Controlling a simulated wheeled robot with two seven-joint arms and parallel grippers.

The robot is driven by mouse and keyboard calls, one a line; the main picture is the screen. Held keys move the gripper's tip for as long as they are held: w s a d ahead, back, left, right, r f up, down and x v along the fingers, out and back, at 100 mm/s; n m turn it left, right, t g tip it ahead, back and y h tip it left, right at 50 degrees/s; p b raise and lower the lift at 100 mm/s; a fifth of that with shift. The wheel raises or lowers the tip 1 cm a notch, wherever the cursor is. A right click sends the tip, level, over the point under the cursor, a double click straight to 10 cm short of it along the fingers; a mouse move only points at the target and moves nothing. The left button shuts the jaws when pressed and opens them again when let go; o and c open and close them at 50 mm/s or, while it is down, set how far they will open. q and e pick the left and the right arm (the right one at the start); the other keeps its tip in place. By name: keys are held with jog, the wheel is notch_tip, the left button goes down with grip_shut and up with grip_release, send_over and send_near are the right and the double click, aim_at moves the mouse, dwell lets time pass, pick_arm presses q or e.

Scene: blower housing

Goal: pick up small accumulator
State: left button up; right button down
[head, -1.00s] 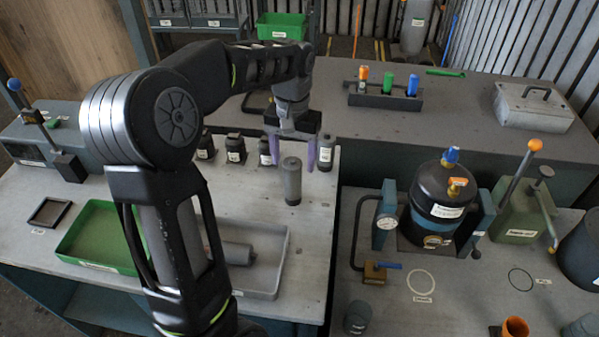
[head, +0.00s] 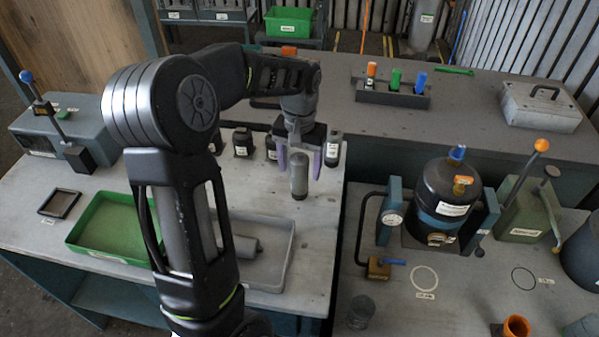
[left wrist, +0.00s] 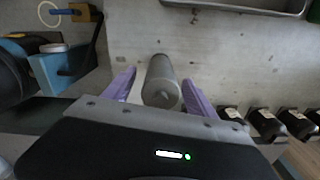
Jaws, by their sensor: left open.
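A small grey cylinder, which looks like the small accumulator (head: 299,176), stands upright on the light grey bench top (head: 320,215). My left gripper (head: 300,160) is open, with purple fingers reaching down around the cylinder's upper part. In the left wrist view the cylinder (left wrist: 161,82) lies between the two spread fingertips (left wrist: 160,85), with a visible gap on each side. Another grey cylinder (head: 244,248) lies in a grey tray, partly hidden by my arm. My right gripper is not in view.
Several small black labelled parts (head: 242,143) stand behind the gripper. A green tray (head: 112,228) and the grey tray (head: 283,262) are nearer. A large black vessel (head: 444,195) stands on the right bench. Bench space right of the grey tray is clear.

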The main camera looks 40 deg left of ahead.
aim_at(299, 176)
pick_arm(q)
jog(key=shift+f+p, duration=0.4)
jog(key=shift+f, duration=1.5)
jog(key=shift+c, duration=0.4)
grip_shut()
jog(key=shift+r, duration=0.1)
